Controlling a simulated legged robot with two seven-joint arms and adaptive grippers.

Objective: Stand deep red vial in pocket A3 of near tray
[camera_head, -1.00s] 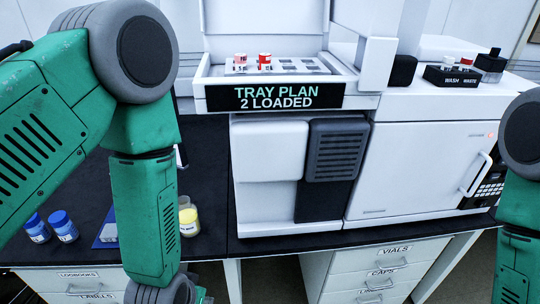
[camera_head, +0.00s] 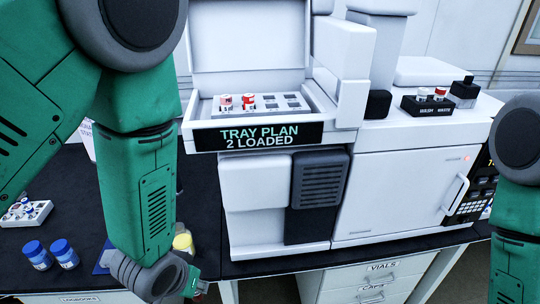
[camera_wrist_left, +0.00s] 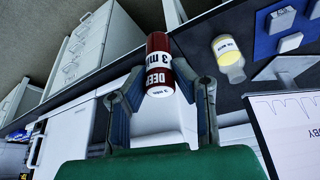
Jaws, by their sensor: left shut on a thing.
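In the left wrist view my left gripper (camera_wrist_left: 160,84) is shut on the deep red vial (camera_wrist_left: 158,48), which has a dark red body and a white label reading "3 ml". The vial is held clear of any surface. In the head view my left forearm hangs down at the left, and the vial is not visible there. A pale tray (camera_head: 289,108) with dark square pockets sits in the white instrument, above the "TRAY PLAN 2 LOADED" sign. Pocket letters are too small to read. My right gripper is out of view.
Blue-capped bottles (camera_head: 65,254) and a small white rack (camera_head: 25,212) stand on the black bench at left. A yellow bottle (camera_head: 183,243) is beside my left forearm. A black wash/waste holder (camera_head: 426,106) is on the right-hand unit. The instrument's raised lid (camera_head: 248,45) stands behind the tray.

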